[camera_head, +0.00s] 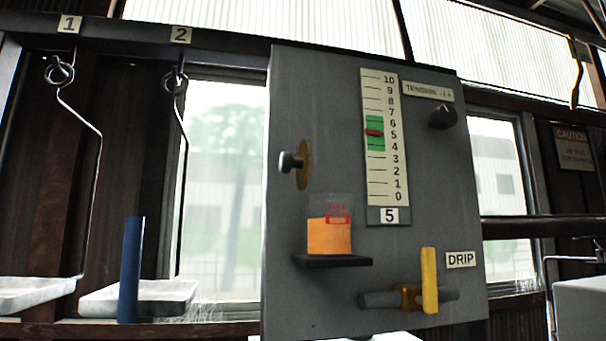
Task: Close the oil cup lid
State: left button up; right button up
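The oil cup (329,236) is a clear cup on a small black shelf on the grey panel, holding orange oil. A red-outlined mark sits near the oil's top level. A brass disc (304,166) with a dark, pale-tipped knob (288,162) stands on edge above and left of the cup; it looks like the cup's lid, swung up and open. It is clear of the cup's mouth. How it is hinged cannot be made out. Neither of my grippers shows in the head view.
The panel also bears a tension scale (379,150) with a red pointer near 5, a dark knob (443,116) and a yellow DRIP lever (429,281). Hooks 1 (60,72) and 2 (175,80) hang at left above pale trays (40,291). A blue upright bar (131,270) stands there.

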aim_at(302, 164)
jog(key=i+j+z, duration=0.1)
jog(key=k, duration=0.5)
jog(key=z, duration=0.9)
jog(key=k+j+z, duration=0.1)
jog(key=j+z, duration=0.25)
jog(key=k+j+z, duration=0.1)
jog(key=z, duration=0.25)
jog(key=k+j+z, duration=0.15)
jog(key=z, duration=0.25)
jog(key=k+j+z, duration=0.15)
jog(key=k, duration=0.35)
jog(key=k+j+z, duration=0.2)
jog(key=k, duration=0.35)
jog(key=j, duration=0.1)
